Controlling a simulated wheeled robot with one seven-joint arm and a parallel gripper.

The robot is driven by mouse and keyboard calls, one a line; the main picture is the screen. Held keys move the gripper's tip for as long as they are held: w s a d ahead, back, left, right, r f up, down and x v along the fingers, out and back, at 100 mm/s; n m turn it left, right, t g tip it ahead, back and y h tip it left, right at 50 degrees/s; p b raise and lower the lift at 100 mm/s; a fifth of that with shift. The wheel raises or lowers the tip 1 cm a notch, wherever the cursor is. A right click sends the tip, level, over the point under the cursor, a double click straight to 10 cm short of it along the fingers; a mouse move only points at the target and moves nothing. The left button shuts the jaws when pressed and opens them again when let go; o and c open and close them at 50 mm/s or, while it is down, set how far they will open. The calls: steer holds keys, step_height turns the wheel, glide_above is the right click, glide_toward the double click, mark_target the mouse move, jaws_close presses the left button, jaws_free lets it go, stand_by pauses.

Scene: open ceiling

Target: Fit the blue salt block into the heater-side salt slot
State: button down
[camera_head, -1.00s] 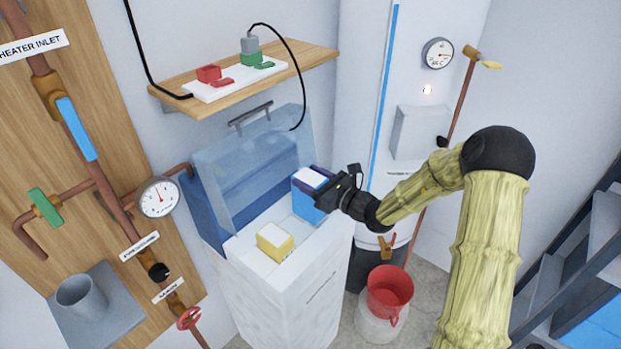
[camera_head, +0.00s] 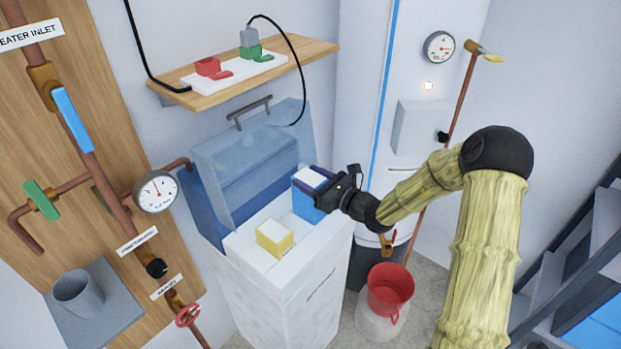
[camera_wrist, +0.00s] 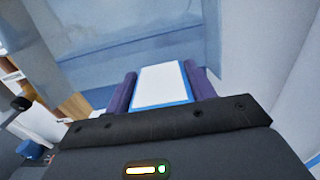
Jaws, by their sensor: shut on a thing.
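The blue salt block (camera_head: 306,208), blue with a white top, stands upright at the right part of the white softener cabinet's open top (camera_head: 262,258). My gripper (camera_head: 318,183) is shut on its upper end from the right. In the wrist view the block's white, blue-edged face (camera_wrist: 161,86) sits between the two purple fingers of my gripper (camera_wrist: 163,90). A yellow block with a white top (camera_head: 275,238) sits in the cabinet top to the left of the blue one. The block's lower end and the slot around it are hard to make out.
The cabinet's translucent blue lid (camera_head: 240,165) stands raised behind the blocks. A shelf (camera_head: 190,97) with a power strip is above it. A pipe board (camera_head: 30,130) is at left.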

mark_target(311, 202)
steer(key=shift+f+b, duration=3)
steer(key=shift+f, duration=0.9)
stand_by(1.0)
steer(key=shift+c, duration=2.4)
jaws_free()
steer(key=shift+o, duration=0.2)
steer(key=shift+f, duration=0.25)
steer(key=b+v, duration=0.1)
steer(key=v, duration=1.6)
steer(key=shift+s, duration=0.2)
steer(key=shift+d+r, duration=0.1)
